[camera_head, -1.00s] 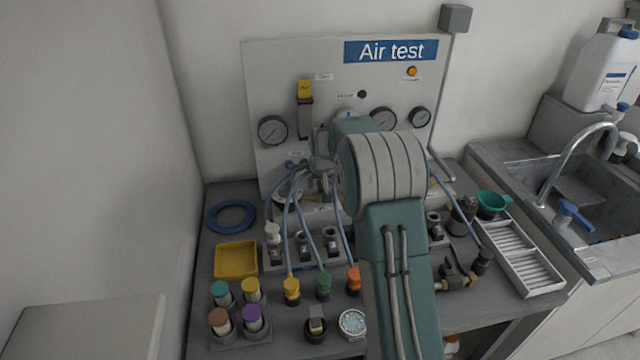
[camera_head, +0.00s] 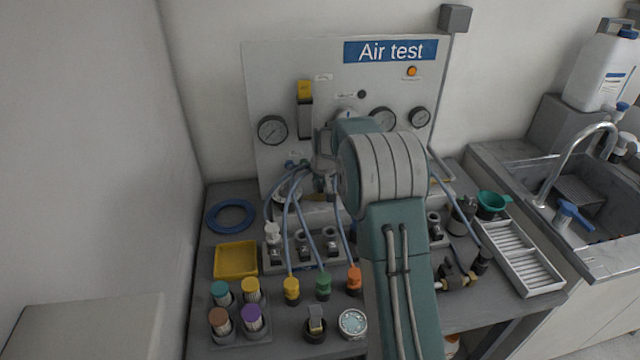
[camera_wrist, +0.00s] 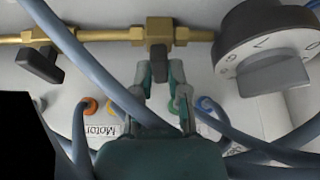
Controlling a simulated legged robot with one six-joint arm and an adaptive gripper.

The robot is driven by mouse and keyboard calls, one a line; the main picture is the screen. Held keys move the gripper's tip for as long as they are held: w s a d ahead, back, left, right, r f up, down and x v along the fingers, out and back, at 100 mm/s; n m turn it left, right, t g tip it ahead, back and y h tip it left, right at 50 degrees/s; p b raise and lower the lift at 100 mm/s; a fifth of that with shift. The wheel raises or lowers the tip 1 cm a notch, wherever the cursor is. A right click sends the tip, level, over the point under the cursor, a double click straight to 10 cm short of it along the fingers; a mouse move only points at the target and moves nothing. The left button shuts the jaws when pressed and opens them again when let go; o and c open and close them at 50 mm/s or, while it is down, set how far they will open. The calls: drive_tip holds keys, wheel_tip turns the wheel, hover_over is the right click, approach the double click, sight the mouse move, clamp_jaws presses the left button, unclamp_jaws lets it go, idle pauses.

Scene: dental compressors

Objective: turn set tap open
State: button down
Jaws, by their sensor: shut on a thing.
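In the wrist view, a brass tap (camera_wrist: 153,33) sits on a horizontal brass pipe, with a dark handle (camera_wrist: 158,65) that points down in the picture, across the pipe. My gripper (camera_wrist: 159,82) is shut on this handle, one finger on each side. The label of this tap is hidden, so I cannot read which tap it is. A second tap with a black handle (camera_wrist: 40,64) is on the same pipe at the left, its handle slanted. In the head view my arm covers most of the taps.
A large grey dial (camera_wrist: 262,45) stands close to the right of the tap. Blue hoses (camera_wrist: 85,62) run across the wrist view near my fingers. The Air test panel (camera_head: 285,75) carries several gauges. Colored hose ends, a yellow tray (camera_head: 236,260) and jars crowd the bench.

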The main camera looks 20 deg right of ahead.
drive_tip(key=n, duration=0.2)
drive_tip(key=n+y, duration=0.1)
drive_tip(key=n, duration=0.1)
drive_tip(key=shift+d+f+y, duration=0.1)
drive_tip(key=shift+y, duration=0.2)
drive_tip(key=n, duration=0.2)
drive_tip(key=n+y, duration=0.1)
drive_tip(key=n, duration=0.1)
drive_tip(key=shift+d+n+g+y, duration=0.1)
drive_tip(key=shift+n+g+y, duration=0.2)
drive_tip(key=shift+g, duration=0.1)
drive_tip(key=n, duration=0.2)
drive_tip(key=n+g+y, duration=0.1)
drive_tip(key=n, duration=0.1)
drive_tip(key=shift+w+d+n, duration=0.1)
drive_tip(key=shift+w+n, duration=0.05)
drive_tip(key=shift+n, duration=0.15)
drive_tip(key=shift+w+n+g+y, duration=0.1)
drive_tip(key=shift+n+g+y, duration=0.5)
drive_tip(key=shift+n, duration=1.3)
drive_tip(key=shift+g, duration=0.3)
drive_tip(key=c, duration=0.6)
unclamp_jaws()
drive_tip(key=shift+f, duration=0.1)
drive_tip(key=shift+c, duration=0.2)
drive_tip(key=shift+d, duration=0.1)
